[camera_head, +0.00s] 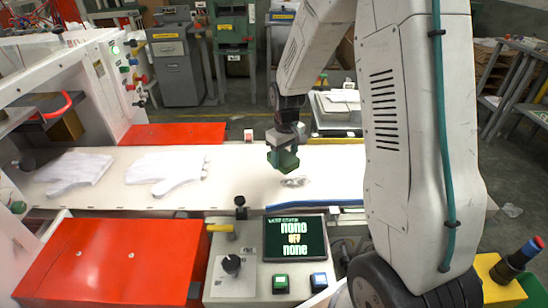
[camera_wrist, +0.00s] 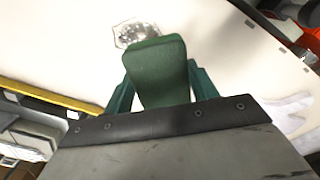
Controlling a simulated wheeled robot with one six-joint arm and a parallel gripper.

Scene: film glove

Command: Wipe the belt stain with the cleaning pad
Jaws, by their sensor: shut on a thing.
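My gripper (camera_head: 284,150) is shut on a green cleaning pad (camera_head: 283,160) and holds it over the pale belt (camera_head: 235,190). The pad also fills the middle of the wrist view (camera_wrist: 158,75), between the green fingers. The grey, smudged belt stain (camera_head: 295,181) lies on the belt just below and slightly right of the pad in the head view. In the wrist view the stain (camera_wrist: 134,33) shows just beyond the pad's far end, and part of it may be hidden by the pad. I cannot tell for sure whether the pad touches the belt.
Two white gloves lie on the belt, one nearer (camera_head: 166,171) and one farther left (camera_head: 74,171). A control panel with a screen (camera_head: 295,238) stands at the belt's front edge. A scale-like box (camera_head: 337,112) stands behind the belt. The belt right of the stain is clear.

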